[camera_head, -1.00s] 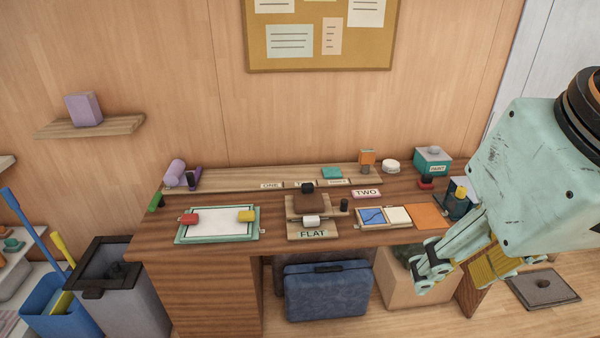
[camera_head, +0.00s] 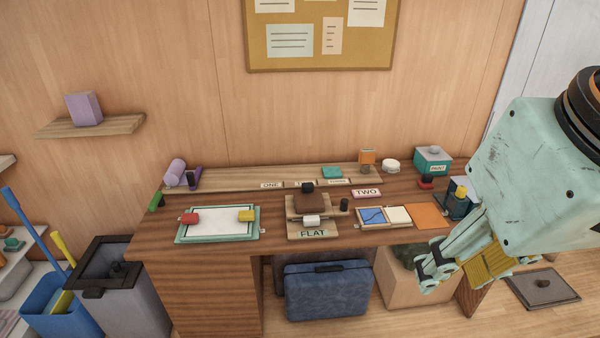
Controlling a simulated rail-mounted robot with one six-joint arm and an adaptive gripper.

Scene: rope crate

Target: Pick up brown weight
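The brown weight (camera_head: 310,202) is a squat brown block with a black knob on top. It sits on a wooden stand (camera_head: 296,228) labelled FLAT, at the middle of the desk. A small white block (camera_head: 311,220) is in front of it. My gripper (camera_head: 430,268) hangs at the right, in front of the desk's right front edge, well apart from the weight. Its fingers are seen at an angle and partly overlap, so I cannot tell how far they are spread. I see nothing held in it.
The desk (camera_head: 190,250) also holds a framed white sheet (camera_head: 218,224) with red and yellow blocks at left. A small dark cylinder (camera_head: 344,205) stands right of the weight. Flat cards, including an orange one (camera_head: 428,216), lie at right. A blue case (camera_head: 327,290) is below.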

